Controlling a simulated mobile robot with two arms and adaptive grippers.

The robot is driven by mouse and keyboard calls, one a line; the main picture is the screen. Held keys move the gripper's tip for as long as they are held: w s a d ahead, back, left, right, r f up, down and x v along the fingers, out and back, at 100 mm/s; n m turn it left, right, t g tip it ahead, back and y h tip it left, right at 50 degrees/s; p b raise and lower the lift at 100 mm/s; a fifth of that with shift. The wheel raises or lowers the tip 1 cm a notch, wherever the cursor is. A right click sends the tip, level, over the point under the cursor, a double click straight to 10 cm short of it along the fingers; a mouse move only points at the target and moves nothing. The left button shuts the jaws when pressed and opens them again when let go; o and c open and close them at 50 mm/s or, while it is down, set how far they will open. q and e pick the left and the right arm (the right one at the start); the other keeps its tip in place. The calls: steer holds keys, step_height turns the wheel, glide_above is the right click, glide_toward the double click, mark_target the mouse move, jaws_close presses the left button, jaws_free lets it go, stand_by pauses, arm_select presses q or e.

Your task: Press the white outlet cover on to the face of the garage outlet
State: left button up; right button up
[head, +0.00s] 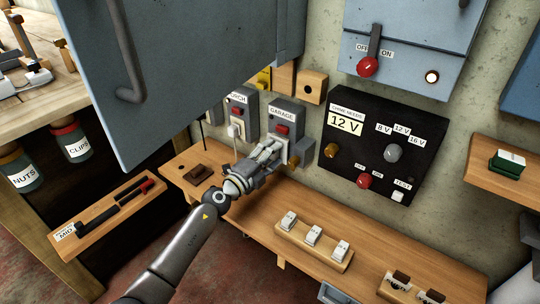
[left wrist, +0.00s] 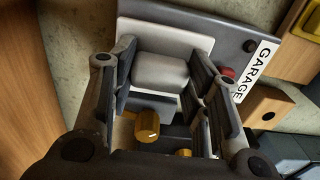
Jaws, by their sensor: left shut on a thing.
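The garage outlet (head: 288,116) is a grey wall box with a red switch and a GARAGE label. It also shows in the left wrist view as a grey plate (left wrist: 225,32). My left gripper (head: 266,154) is at the lower part of this outlet. In the left wrist view, its fingers (left wrist: 165,85) are shut on the raised white block of the white outlet cover (left wrist: 160,72). The cover's flat plate lies over the grey face; I cannot tell whether it touches or sits fully flush. In the head view the gripper mostly hides the cover. My right gripper is not in view.
A brass knob (head: 294,160) is close to the gripper. A second grey outlet (head: 238,112) stands left of it. The black 12 V panel (head: 384,145) is at the right. A wooden rack of white pieces (head: 298,246) lies on the bench. A blue cabinet door (head: 190,60) hangs upper left.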

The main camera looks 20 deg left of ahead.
arm_select(q)
steer(key=shift+w, duration=0.1)
steer(key=shift+w, duration=0.15)
steer(key=o, duration=1.2)
steer(key=shift+d, duration=0.1)
steer(key=v, duration=1.6)
